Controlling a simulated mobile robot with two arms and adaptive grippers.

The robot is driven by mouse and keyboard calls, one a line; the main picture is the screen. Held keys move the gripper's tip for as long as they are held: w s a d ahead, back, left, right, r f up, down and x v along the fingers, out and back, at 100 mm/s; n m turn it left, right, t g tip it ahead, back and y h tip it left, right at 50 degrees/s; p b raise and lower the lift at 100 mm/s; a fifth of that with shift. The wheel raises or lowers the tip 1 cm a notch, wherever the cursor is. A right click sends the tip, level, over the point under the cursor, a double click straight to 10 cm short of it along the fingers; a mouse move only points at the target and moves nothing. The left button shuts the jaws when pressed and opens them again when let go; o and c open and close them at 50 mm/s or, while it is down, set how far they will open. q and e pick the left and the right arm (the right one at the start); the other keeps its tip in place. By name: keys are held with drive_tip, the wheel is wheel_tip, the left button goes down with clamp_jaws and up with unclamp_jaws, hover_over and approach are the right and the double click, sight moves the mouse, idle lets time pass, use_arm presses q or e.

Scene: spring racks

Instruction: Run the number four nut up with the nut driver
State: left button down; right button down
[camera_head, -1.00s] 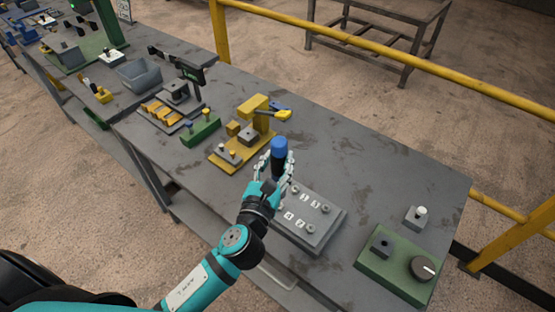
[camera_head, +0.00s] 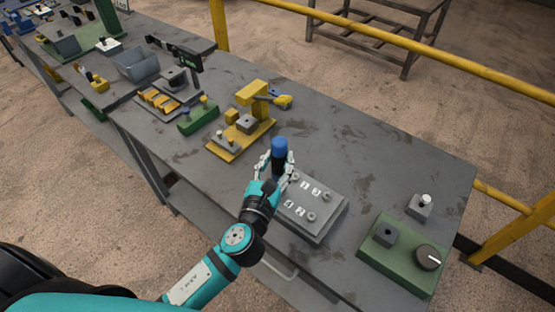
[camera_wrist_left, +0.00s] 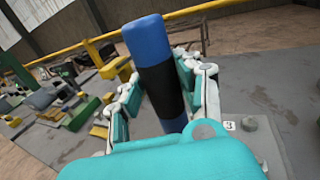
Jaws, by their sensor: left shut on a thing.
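The nut driver (camera_head: 279,149) has a blue top and a black grip. My left gripper (camera_head: 275,166) is shut around its grip and holds it near upright over the left end of the grey nut plate (camera_head: 326,225). It also shows in the left wrist view (camera_wrist_left: 150,50), leaning slightly, between the gripper's fingers (camera_wrist_left: 165,95). The plate bears white labels 1, 3, 4 and 2 with round nuts beside them. The number four label (camera_head: 289,205) is clear. The number four nut and the driver's lower tip are hidden by my gripper. My right gripper is out of view.
A yellow fixture (camera_head: 235,142) stands behind and left of the plate. A green base with a black dial (camera_head: 427,258) and a small grey block (camera_head: 420,206) lie to the right. The bench behind the plate is bare. A yellow rail (camera_head: 400,50) runs behind.

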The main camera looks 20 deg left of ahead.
use_arm(q)
drive_tip(key=shift+r+p, duration=0.1)
drive_tip(key=shift+p, duration=0.4)
idle(1.8)
drive_tip(key=c, duration=1.4)
unclamp_jaws()
clamp_jaws()
